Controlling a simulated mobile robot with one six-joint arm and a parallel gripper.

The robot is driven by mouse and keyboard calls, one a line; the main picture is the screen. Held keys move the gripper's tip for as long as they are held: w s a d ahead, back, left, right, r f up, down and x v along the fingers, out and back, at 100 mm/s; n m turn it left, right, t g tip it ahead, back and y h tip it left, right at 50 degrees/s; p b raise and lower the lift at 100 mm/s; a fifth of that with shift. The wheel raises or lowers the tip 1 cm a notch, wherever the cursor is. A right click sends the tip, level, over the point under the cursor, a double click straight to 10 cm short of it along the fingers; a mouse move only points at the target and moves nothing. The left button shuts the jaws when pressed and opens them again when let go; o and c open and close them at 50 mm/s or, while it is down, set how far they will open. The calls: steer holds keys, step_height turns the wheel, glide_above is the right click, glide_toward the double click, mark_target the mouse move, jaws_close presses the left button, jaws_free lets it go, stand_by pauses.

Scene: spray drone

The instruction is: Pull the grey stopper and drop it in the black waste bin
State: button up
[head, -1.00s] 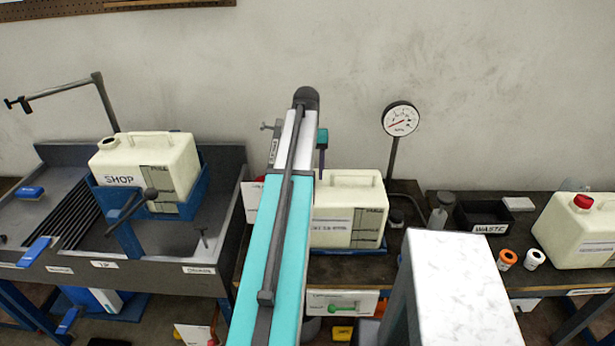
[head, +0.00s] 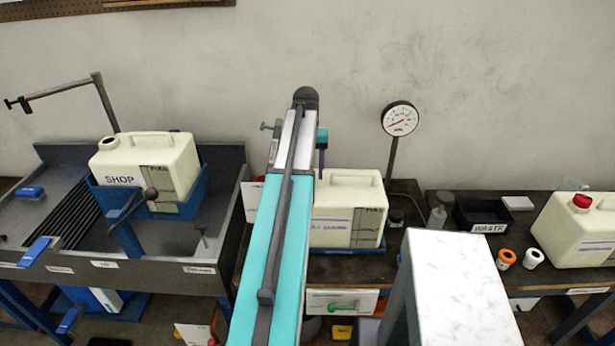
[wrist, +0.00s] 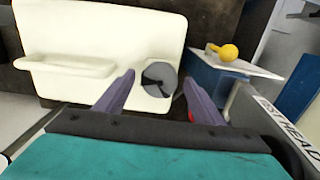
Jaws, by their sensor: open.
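A grey round stopper (wrist: 159,76) shows in the wrist view at the corner of a cream jug (wrist: 95,45). My gripper (wrist: 158,80) is open, with one purple finger on each side of the stopper in the picture. I cannot tell whether the fingers touch it. The black waste bin (head: 461,220), with a WASTE label, stands on the bench to the right of the jug.
A grey bottle (head: 437,217) stands left of the bin. Orange (head: 506,259) and white (head: 534,258) caps and a red-capped jug (head: 575,235) are to the right.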

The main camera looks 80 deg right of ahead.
steer(key=c, duration=1.4)
steer(key=shift+r, duration=0.15)
steer(key=shift+r+p, duration=0.35)
steer(key=shift+r+p, duration=1.6)
steer(key=shift+r, duration=0.9)
